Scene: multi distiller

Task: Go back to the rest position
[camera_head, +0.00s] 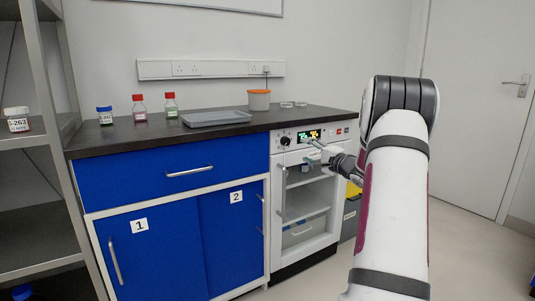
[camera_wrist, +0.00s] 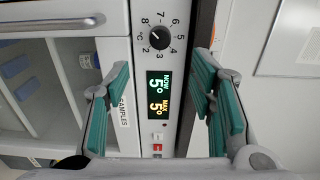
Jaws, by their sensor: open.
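My gripper (camera_head: 322,152) is in front of the control panel of a white glass-doored cabinet (camera_head: 283,141) in the head view. In the wrist view my gripper (camera_wrist: 160,105) is open and empty, its two teal-padded fingers on either side of the panel. Between them shows a lit display (camera_wrist: 159,98) reading "NOW 5°" and "MAX 5°". A black numbered dial (camera_wrist: 159,37) is above the display in that view. I cannot tell whether the fingertips touch the panel. My arm crosses the right side of the head view.
A blue cupboard (camera_head: 165,207) stands left of the glass-doored cabinet. The dark worktop (camera_head: 235,127) carries a grey tray (camera_head: 216,118), small bottles (camera_head: 139,108) and an orange-lidded tub (camera_head: 259,100). A metal shelf (camera_head: 45,140) stands at far left. Open floor (camera_head: 465,240) lies at right, before a door (camera_head: 480,110).

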